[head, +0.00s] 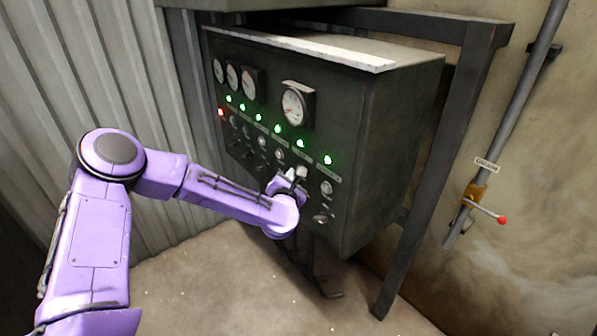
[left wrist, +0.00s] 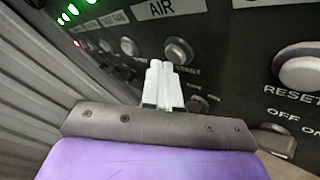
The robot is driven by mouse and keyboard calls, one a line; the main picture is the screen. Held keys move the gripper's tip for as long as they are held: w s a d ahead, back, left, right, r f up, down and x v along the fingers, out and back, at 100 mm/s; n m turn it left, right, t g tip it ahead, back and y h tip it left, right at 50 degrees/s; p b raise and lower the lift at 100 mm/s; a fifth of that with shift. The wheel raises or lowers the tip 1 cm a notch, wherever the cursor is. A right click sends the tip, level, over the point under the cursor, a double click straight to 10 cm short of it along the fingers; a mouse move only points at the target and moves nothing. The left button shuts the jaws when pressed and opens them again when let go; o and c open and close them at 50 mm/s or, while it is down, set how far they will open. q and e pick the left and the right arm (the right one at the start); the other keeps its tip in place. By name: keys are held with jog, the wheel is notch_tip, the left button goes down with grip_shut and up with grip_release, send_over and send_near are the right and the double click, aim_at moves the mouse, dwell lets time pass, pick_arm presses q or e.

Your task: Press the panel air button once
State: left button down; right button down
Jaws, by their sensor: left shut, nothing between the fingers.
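The AIR button (left wrist: 178,50) is a round silver button under the white "AIR" label (left wrist: 160,8) on the dark control panel. In the head view it appears to be the button (head: 302,171) right by my gripper. My left gripper (head: 291,175) is shut and empty, in front of the panel's lower right. In the left wrist view its white fingertips (left wrist: 160,66) point at the panel, just below and left of the AIR button. I cannot tell whether they touch the panel. My right gripper is not in view.
The RESET button (left wrist: 302,72) is to the right of AIR, and another button (left wrist: 129,46) is to the left. The panel box (head: 400,130) has green lights (head: 277,129), one red light (head: 221,112) and gauges (head: 293,106). A dark frame post (head: 440,160) stands at right, beside a pipe with a red-knobbed lever (head: 502,220).

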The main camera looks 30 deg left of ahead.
pick_arm(q)
jog(key=shift+w+d+b, duration=0.15)
jog(key=shift+w+b, duration=0.15)
jog(key=shift+w, duration=0.15)
dwell(0.3)
jog(key=shift+s, duration=0.15)
jog(key=shift+s+a, duration=0.3)
jog(key=shift+s, duration=0.35)
jog(key=shift+s, duration=0.1)
jog(key=s, duration=0.1)
jog(key=s+a+p, duration=0.1)
jog(key=s, duration=0.1)
jog(key=s+a, duration=0.1)
jog(key=shift+s+p, duration=0.25)
jog(key=shift+p, duration=0.1)
dwell(0.7)
